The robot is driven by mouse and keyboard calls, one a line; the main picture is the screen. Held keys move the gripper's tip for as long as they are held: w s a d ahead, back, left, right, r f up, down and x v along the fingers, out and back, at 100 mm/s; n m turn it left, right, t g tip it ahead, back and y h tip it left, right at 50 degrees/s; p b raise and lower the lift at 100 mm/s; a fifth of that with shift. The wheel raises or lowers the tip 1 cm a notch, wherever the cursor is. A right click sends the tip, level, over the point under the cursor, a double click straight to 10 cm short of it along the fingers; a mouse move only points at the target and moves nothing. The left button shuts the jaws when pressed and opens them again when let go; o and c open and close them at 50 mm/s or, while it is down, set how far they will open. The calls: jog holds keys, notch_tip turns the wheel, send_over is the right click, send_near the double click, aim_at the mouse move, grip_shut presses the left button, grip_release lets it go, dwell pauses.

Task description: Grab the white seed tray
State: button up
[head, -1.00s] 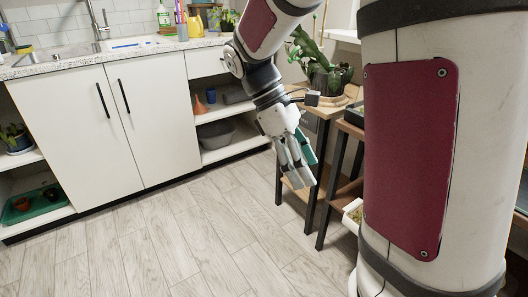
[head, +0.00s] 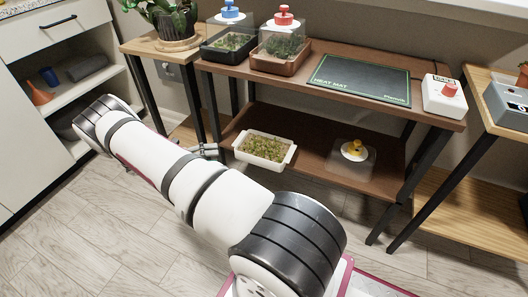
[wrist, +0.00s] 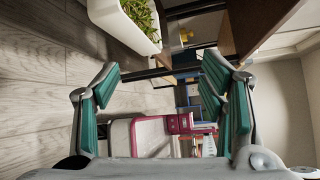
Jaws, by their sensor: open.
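The white seed tray (head: 240,155) is full of small green seedlings and sits at the left front of the lower brown shelf. Its end sticks out a little past the shelf's front edge. It also shows at the top left of the wrist view (wrist: 108,20), cut off by the frame. My gripper (wrist: 168,78) is open, with green-padded fingers apart and nothing between them. In the head view my gripper (head: 207,150) is just left of the tray, mostly hidden behind my arm. The tray lies outside the fingers.
The upper shelf (head: 335,60) holds a dark tray with a blue-knobbed lid (head: 230,35), a brown tray under a red-knobbed dome (head: 283,42), a heat mat (head: 358,80) and a white control box (head: 445,97). A yellow-knobbed clear lid (head: 352,152) lies right on the lower shelf (head: 310,140).

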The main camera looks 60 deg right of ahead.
aim_at(253, 160)
notch_tip(253, 160, down, 8)
jog(key=s+d+n+h, duration=0.2)
jog(key=s+n, duration=0.1)
jog(key=n, duration=0.1)
jog(key=b+x, duration=0.1)
jog(key=x, duration=0.7)
jog(key=shift+d+r, duration=0.1)
jog(key=shift+d, duration=0.2)
jog(key=shift+r+b+x, duration=0.15)
jog(key=shift+b+x, duration=0.2)
jog(key=shift+x, duration=0.95)
jog(key=shift+r+b+x, duration=0.2)
jog(key=shift+b+x, duration=0.15)
jog(key=shift+x, duration=1)
jog(key=shift+w+d, duration=0.1)
jog(key=shift+w, duration=0.05)
grip_shut()
